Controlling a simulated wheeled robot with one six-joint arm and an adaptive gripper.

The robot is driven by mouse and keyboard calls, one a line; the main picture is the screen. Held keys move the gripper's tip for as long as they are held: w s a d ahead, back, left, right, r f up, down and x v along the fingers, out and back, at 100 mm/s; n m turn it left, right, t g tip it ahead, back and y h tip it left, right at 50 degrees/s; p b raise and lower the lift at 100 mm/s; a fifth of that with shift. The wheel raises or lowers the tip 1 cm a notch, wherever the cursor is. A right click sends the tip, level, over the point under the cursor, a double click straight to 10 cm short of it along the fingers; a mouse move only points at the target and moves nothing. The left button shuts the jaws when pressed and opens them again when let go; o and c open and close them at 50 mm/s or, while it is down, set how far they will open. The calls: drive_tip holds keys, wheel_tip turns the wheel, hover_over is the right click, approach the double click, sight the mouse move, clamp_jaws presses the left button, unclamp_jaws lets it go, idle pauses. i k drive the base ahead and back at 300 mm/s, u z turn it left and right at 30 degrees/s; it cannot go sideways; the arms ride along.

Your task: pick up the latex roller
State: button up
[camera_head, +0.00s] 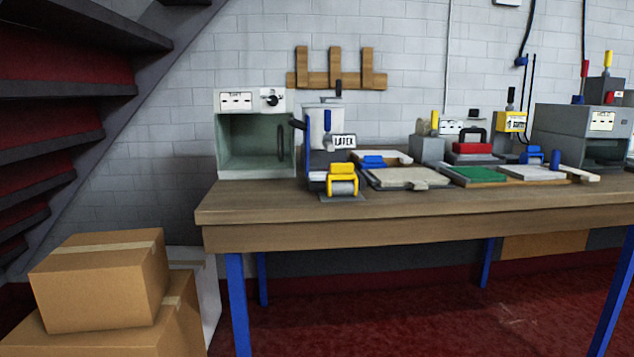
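A roller-like tool (342,184) with a yellow frame and a pale grey cylinder stands on a small dark plate at the front edge of the workbench (400,210), left of its middle. It looks like the latex roller, but it bears no readable label. Right behind it is a light grey pot (313,124) with a label (343,141) that seems to read "LATEX". A blue handle stands up in front of the pot. My gripper is not in view.
An open-fronted grey box (254,135) stands left of the roller. A beige board (407,178) lies to its right, then a green pad (473,173) and machines. Stacked cardboard boxes (98,281) stand at lower left, beside stairs. Red floor (420,320) shows under the bench.

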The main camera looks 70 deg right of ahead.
sight(342, 180)
drive_tip(key=i, duration=0.95)
drive_tip(key=z, duration=2.05)
